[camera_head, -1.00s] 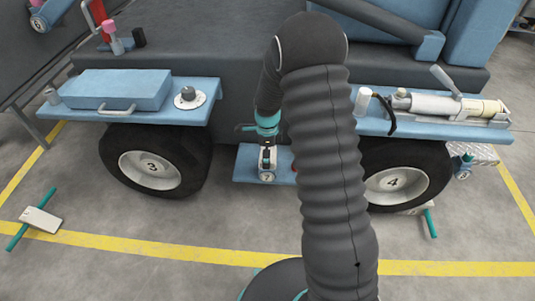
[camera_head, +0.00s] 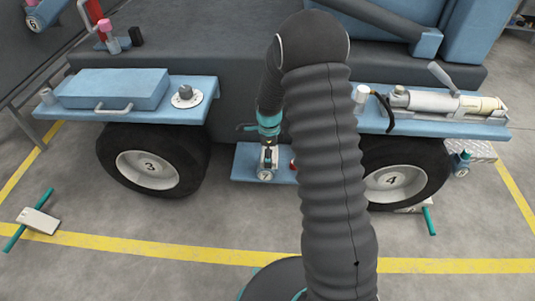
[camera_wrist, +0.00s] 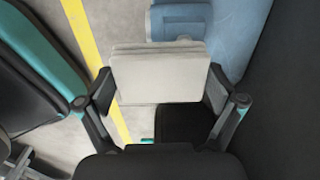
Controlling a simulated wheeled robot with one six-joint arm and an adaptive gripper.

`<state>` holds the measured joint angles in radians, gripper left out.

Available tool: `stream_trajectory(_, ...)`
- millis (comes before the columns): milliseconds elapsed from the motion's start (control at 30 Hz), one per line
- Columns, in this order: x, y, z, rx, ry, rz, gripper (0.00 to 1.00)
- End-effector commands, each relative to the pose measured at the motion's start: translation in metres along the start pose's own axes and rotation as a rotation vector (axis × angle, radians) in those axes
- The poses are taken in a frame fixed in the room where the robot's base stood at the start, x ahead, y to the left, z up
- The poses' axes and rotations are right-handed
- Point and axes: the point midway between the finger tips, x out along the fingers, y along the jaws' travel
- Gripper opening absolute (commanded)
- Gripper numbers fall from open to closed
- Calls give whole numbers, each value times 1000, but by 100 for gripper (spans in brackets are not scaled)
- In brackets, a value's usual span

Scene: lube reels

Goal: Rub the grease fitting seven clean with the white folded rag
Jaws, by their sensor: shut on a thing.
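My gripper (camera_wrist: 160,92) is shut on the white folded rag (camera_wrist: 160,74), which spans between its two fingers in the wrist view. In the head view my gripper (camera_head: 268,156) points down just above a small part marked 7 (camera_head: 265,175), the grease fitting seven, on a low blue step between two wheels. The top of the fitting is hidden behind my gripper. I cannot tell whether the rag touches it.
Wheels marked 3 (camera_head: 149,168) and 4 (camera_head: 393,183) stand either side of the blue step (camera_head: 244,162). Blue shelves (camera_head: 205,110) jut out above them. A red item on the step is partly hidden by my arm. Open floor lies in front.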

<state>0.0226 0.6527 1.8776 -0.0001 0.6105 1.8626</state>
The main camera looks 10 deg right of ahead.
Motion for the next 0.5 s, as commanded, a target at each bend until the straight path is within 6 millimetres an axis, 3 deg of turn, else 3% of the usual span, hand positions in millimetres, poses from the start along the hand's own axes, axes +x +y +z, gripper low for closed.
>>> stream_trajectory(500, 1, 0, 11, -1, 0, 0, 65)
